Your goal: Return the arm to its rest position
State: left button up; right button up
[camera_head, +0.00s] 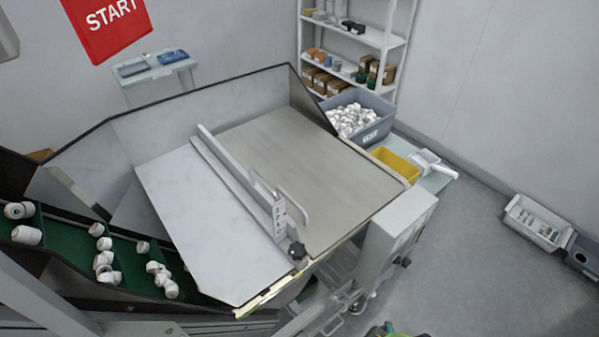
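Neither of my grippers can be made out in the head view. A grey rounded piece shows at the top left edge, and I cannot tell what it is. A small green and black piece shows at the bottom edge, cut off by the frame, and I cannot tell what it belongs to. The assembly machine's table (180,205) fills the middle, with a grey plate (320,180) on its right half and a long metal rail (235,175) between. No loose part lies on the table. A green conveyor (65,245) at the left carries several white caps (25,235).
A blue-grey bin (375,130) full of white parts and a yellow tray (395,160) stand behind the table's right side. A shelf (375,38) stands at the back. A white crate (537,222) lies at the right. The floor (470,270) right of the machine is clear.

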jog(key=s+d+f+g+b, duration=0.1)
jog(key=s+f+b, duration=0.3)
jog(key=f, duration=1.1)
jog(key=s+f+g+b, duration=0.15)
jog(key=s+f, duration=0.45)
jog(key=f, duration=0.9)
jog(key=s+d+f+b, duration=0.2)
jog(key=s+f, duration=0.5)
jog(key=s, duration=0.2)
jog(key=shift+f, duration=0.35)
